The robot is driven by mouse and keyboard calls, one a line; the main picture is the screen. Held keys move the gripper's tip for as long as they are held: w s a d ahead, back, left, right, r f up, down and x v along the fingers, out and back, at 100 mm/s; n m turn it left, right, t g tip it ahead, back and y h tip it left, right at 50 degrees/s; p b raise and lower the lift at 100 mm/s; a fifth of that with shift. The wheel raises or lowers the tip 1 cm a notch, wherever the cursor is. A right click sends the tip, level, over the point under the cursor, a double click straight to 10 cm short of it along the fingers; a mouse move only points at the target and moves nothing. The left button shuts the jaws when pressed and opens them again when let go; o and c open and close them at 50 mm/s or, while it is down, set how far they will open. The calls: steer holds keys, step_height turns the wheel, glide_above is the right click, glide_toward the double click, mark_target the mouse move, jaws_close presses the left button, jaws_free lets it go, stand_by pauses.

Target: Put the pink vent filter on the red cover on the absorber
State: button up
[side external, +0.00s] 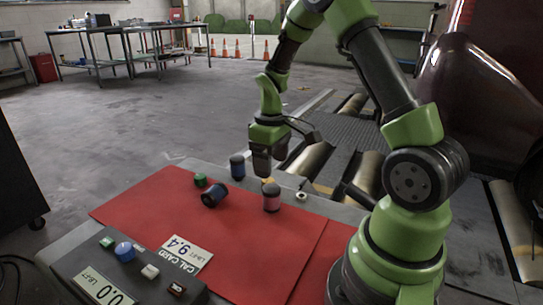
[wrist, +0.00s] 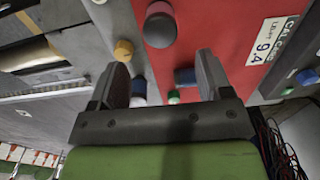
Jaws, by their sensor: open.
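The red cover (side external: 140,205) lies flat on the table; it also shows in the wrist view (wrist: 225,30). A short pinkish-grey cylinder (side external: 271,198), the closest match to the pink vent filter, stands upright on it; the wrist view shows it (wrist: 159,28) at top centre with a dull pink end. A dark blue cylinder (side external: 237,166) stands at the back edge, and another blue cylinder (side external: 213,195) lies on its side on the cover. I cannot tell which thing is the absorber. My gripper (side external: 262,168) is open and empty, pointing down above and behind the pinkish cylinder.
A green cap (side external: 200,180) sits near the blue cylinders. A grey meter box (side external: 125,275) and a card (side external: 180,253) are at the front left. The cover's right front is bare.

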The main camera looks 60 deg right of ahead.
steer(key=shift+r, duration=0.45)
steer(key=s+a+r+m+t, duration=0.1)
steer(key=s+a+r+t, duration=0.15)
steer(key=a+r, duration=0.45)
steer(key=s+a+r+m+t, duration=0.2)
steer(key=s+a+r, duration=0.25)
steer(key=r, duration=0.35)
steer(key=s+a+r+m+t+y, duration=0.1)
steer(key=s+a+r+t+y, duration=0.1)
steer(key=s+a, duration=0.2)
steer(key=shift+s+a+r+t, duration=0.3)
steer(key=shift+s+r+t, duration=0.05)
steer(key=shift+s, duration=0.75)
